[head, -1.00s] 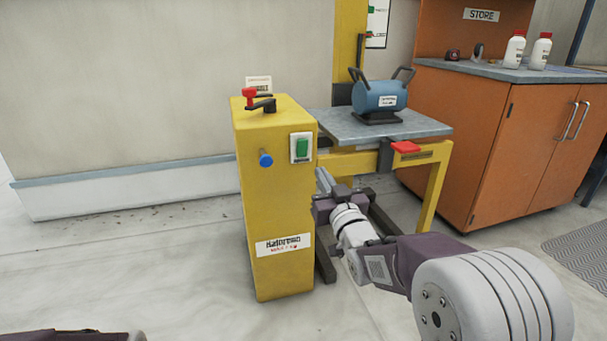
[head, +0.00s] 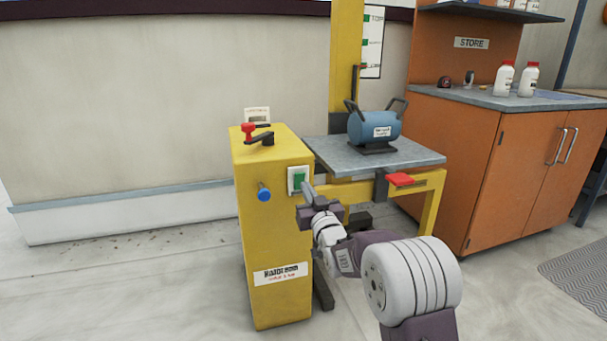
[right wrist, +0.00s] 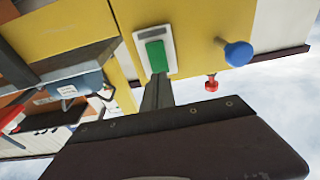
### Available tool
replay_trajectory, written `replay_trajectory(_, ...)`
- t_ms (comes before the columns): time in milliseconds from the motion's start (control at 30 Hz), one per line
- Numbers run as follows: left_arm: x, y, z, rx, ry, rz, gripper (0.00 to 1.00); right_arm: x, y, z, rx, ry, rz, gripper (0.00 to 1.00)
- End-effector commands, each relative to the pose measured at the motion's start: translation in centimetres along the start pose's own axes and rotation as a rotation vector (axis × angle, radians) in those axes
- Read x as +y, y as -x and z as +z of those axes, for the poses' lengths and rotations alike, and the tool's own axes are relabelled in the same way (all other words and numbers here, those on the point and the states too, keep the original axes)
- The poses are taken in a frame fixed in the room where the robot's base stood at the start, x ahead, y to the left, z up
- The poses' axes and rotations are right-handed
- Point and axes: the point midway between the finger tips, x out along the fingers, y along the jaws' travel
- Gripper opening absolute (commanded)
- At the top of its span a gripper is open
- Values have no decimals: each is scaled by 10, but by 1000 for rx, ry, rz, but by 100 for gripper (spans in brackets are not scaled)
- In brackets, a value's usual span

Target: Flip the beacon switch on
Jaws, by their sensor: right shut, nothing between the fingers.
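The beacon switch appears to be the green rocker (head: 299,178) in a white plate on the front of the yellow cabinet (head: 262,215). It also shows in the right wrist view as a green rocker (right wrist: 156,56). My right gripper (head: 307,190) is shut and empty, its fingertips at the lower right of the switch plate. In the right wrist view the closed fingers (right wrist: 158,88) reach the plate's lower end, just below the green rocker; I cannot tell whether they touch. My left gripper is out of view.
A blue knob (head: 264,194) sticks out left of the switch. A red-handled crank (head: 250,131) is on the cabinet top.

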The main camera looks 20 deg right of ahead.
Motion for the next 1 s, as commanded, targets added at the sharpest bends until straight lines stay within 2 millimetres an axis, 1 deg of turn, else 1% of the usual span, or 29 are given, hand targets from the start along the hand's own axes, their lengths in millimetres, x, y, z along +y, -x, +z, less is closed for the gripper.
replay_trajectory(33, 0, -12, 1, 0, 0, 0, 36, 0, -8, 5, 5, 0, -1, 0)
replay_trajectory(100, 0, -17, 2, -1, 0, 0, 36, 0, -19, 5, 4, 0, -1, 0)
replay_trajectory(200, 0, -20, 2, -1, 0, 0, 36, 0, -30, 3, 3, 0, -1, 0)
replay_trajectory(300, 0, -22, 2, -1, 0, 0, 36, 0, -35, 2, 2, 0, -1, 0)
replay_trajectory(667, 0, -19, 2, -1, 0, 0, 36, 0, -37, 0, -1, 0, 0, 0)
replay_trajectory(767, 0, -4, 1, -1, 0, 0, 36, 0, -40, -8, -22, 0, -1, 0)
replay_trajectory(800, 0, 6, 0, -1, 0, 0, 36, 0, -42, -12, -40, 0, -1, 0)
replay_trajectory(833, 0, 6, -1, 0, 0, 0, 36, 0, -43, -8, -50, 0, -1, 0)
replay_trajectory(867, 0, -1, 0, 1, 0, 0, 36, 0, -41, -2, -47, 0, -1, 0)
replay_trajectory(1000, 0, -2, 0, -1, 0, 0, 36, 0, -41, -1, -46, 0, -1, 0)
